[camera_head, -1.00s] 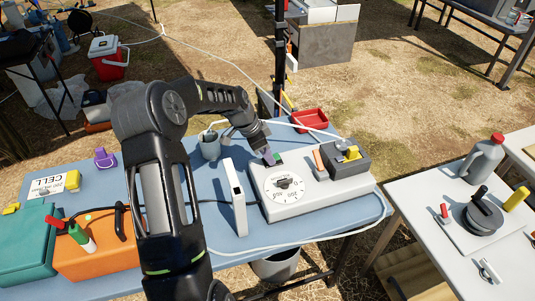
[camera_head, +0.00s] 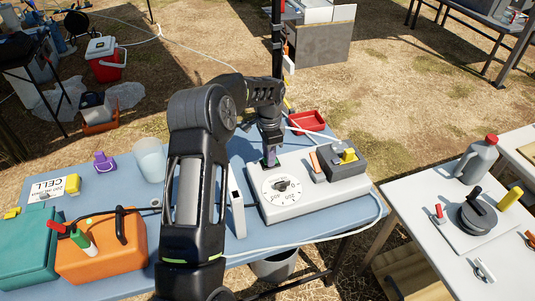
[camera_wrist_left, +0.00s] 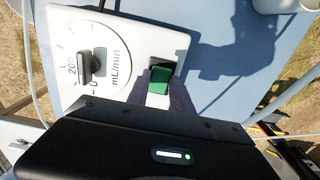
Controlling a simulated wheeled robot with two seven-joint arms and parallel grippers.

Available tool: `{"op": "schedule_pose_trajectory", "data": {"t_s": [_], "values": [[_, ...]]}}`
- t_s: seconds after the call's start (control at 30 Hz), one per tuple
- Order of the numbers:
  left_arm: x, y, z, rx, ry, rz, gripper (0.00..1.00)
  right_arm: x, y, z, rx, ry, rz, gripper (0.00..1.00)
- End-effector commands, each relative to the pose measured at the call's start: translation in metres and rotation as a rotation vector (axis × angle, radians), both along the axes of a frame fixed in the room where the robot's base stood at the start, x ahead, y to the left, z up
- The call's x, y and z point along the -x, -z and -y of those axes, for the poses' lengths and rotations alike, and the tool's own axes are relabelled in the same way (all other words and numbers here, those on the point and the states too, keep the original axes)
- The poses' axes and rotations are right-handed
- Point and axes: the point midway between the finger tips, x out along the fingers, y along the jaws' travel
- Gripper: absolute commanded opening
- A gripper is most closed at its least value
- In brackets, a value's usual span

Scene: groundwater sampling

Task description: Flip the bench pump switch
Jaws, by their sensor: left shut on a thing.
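The bench pump (camera_head: 325,208) is a pale grey box on the blue table, with a round white flow dial (camera_head: 284,197) and black knob on top. In the left wrist view the dial (camera_wrist_left: 108,68) is marked mL/min, and a green rocker switch (camera_wrist_left: 160,75) sits in a black recess beside it. My left gripper (camera_head: 269,160) points down at the pump's far left corner. Its fingertips (camera_wrist_left: 160,95) are shut on the green switch, which they partly cover in the wrist view. My right gripper is not in view.
A dark grey block (camera_head: 345,168) with a yellow part sits on the pump's right end. A white upright panel (camera_head: 236,205) stands left of the pump. A red tray (camera_head: 307,121) lies behind, and a pale cup (camera_head: 149,160) stands left of my arm. A white hose runs along the table's front.

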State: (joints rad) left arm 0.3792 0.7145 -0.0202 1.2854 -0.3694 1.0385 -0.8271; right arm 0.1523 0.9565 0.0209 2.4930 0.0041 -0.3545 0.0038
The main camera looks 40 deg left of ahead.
Motion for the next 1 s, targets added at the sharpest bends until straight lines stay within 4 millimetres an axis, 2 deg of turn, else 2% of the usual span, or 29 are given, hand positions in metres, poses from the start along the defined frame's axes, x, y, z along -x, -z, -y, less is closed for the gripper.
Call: {"op": "schedule_pose_trajectory", "data": {"t_s": [0.17, 0.2, 0.43, 0.77, 0.87, 1.0], "values": [[0.0, 0.0, -0.001, 0.0, -0.001, 0.001, 0.0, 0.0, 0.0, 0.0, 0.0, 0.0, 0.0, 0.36], [0.0, 0.0, -0.001, 0.0, -0.001, 0.002, 0.3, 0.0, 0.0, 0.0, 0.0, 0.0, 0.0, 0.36], [0.0, 0.0, -0.001, 0.002, -0.001, 0.002, 0.49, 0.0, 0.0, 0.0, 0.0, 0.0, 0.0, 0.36], [0.0, -0.003, -0.001, 0.001, -0.001, 0.004, 0.49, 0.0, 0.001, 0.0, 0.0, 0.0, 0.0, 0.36], [-0.001, -0.011, 0.0, 0.001, 0.0, 0.005, 0.49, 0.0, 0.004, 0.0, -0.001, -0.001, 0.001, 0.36], [-0.001, -0.032, 0.0, 0.001, -0.001, 0.007, 0.49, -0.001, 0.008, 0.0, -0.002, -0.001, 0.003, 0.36]]}}
